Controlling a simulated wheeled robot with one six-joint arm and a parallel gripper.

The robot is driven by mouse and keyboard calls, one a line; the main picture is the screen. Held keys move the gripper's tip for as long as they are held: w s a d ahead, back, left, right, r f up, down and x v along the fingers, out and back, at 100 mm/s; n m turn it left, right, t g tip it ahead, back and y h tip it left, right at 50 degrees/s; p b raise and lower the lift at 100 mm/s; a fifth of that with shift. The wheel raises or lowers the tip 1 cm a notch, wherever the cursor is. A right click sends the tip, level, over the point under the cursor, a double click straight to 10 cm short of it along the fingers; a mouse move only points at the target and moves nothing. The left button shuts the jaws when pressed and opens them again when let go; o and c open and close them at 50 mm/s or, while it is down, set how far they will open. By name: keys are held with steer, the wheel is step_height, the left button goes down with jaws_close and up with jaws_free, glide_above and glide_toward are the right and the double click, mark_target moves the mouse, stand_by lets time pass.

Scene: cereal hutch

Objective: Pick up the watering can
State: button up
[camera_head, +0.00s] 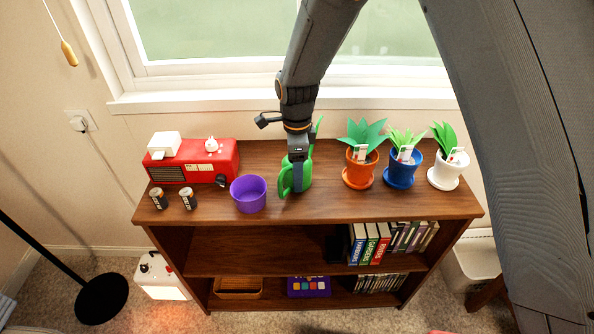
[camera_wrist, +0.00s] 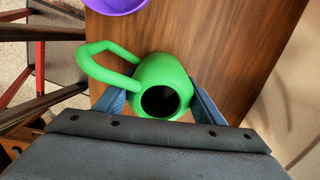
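The green watering can (camera_head: 306,177) stands upright on the wooden shelf top, just right of the purple pot. Its spout points up toward the window and its handle faces the front left. In the wrist view, the can (camera_wrist: 178,75) shows its dark round opening, with the handle reaching to the upper left. My gripper (camera_head: 298,178) comes down over the can from above. In the wrist view, my gripper (camera_wrist: 161,95) has its two blue fingers apart, one on each side of the can's body. I cannot tell whether the fingers touch it.
A purple pot (camera_head: 248,194) stands close on the left, with a red radio (camera_head: 199,163) and two batteries (camera_head: 172,199) farther left. Potted plants in orange (camera_head: 359,173), blue (camera_head: 402,173) and white (camera_head: 446,174) pots stand right. The window sill (camera_head: 200,101) is behind.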

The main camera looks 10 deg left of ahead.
steer(key=c, duration=0.8)
step_height(320, 180, up, 10)
steer(key=shift+r+b, duration=0.1)
steer(key=shift+b, duration=1.05)
